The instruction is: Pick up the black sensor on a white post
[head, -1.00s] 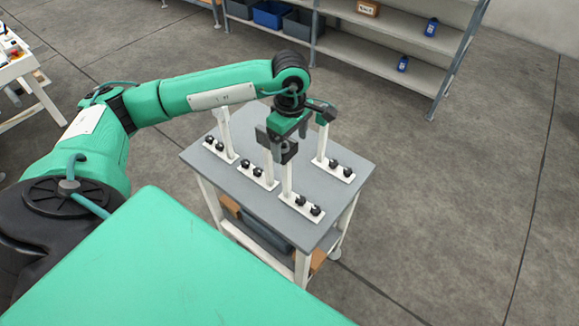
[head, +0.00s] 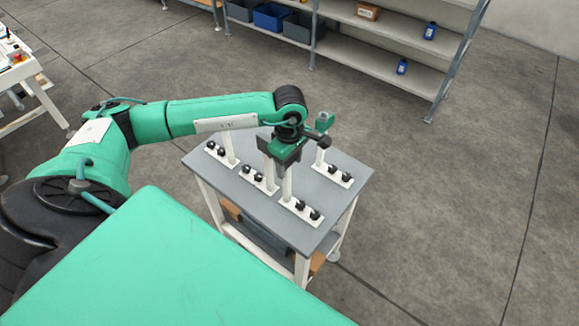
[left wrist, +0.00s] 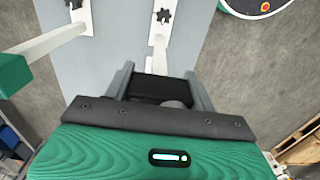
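My left gripper (head: 285,158) hangs over the grey table, at the top of the front white post (head: 287,184). In the left wrist view the black sensor (left wrist: 160,88) lies between the two grey fingers of this gripper (left wrist: 160,80). The fingers stand apart on either side of it, and no clear grip on it shows. Its white post (left wrist: 158,54) runs from it to a base with a black knob. In the head view the gripper hides the sensor. My right gripper is in neither view.
Other white posts stand close by on the grey table (head: 240,196). A green-topped one (head: 322,121) is just right of the gripper, and its green top (left wrist: 14,75) shows left in the wrist view. Shelves (head: 385,55) stand behind. The floor at right is clear.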

